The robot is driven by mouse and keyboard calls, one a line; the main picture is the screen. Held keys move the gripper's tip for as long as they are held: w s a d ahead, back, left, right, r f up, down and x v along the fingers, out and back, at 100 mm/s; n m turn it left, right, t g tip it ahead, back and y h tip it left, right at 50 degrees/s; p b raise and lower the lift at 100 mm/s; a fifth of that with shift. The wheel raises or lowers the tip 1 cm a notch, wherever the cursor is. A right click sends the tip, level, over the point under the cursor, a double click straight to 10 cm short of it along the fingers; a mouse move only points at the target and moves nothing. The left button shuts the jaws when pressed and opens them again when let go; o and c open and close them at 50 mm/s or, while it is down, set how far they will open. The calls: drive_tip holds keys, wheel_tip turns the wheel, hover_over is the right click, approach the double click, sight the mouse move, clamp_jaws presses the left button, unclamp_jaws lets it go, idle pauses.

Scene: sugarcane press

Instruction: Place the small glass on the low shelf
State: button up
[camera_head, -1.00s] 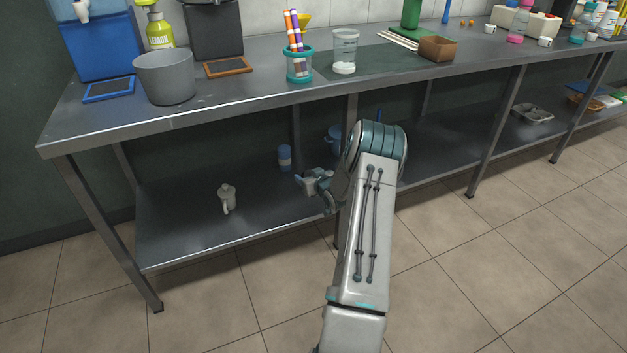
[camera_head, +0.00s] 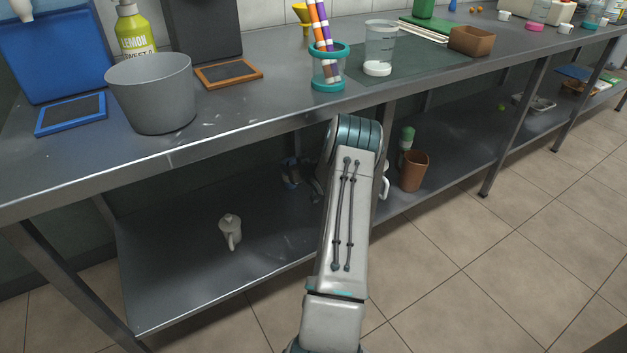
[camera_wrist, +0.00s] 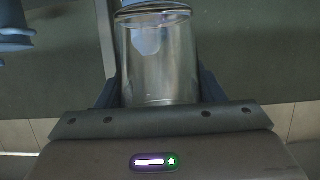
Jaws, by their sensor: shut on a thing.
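The small glass (camera_wrist: 162,62) is clear and empty-looking, and it fills the middle of the wrist view. My gripper (camera_wrist: 160,88) is shut on it, with a dark finger on each side. In the head view my arm hides the glass and most of the gripper, under the counter's front edge. The low shelf (camera_head: 180,285) is the grey metal board below the counter. My arm reaches in over it. I cannot tell whether the glass touches the shelf.
The counter edge (camera_head: 170,160) is overhead. The shelf's front left is bare.

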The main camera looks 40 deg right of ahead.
drive_tip(key=shift+w+a+f, duration=0.1)
drive_tip(key=shift+w+f, duration=0.05)
drive_tip(key=shift+w, duration=0.05)
drive_tip(key=s+a+f+b, duration=0.2)
drive_tip(key=a+f, duration=0.1)
drive_tip(key=s+a+f+b, duration=0.2)
drive_tip(key=a+f, duration=0.1)
drive_tip(key=f, duration=0.1)
drive_tip(key=s+a+f+b, duration=0.2)
drive_tip(key=a+f+b, duration=0.1)
drive_tip(key=f, duration=0.1)
drive_tip(key=shift+a, duration=0.3)
drive_tip(key=shift+r, duration=0.2)
drive_tip(key=shift+f, duration=0.1)
drive_tip(key=o, duration=1.1)
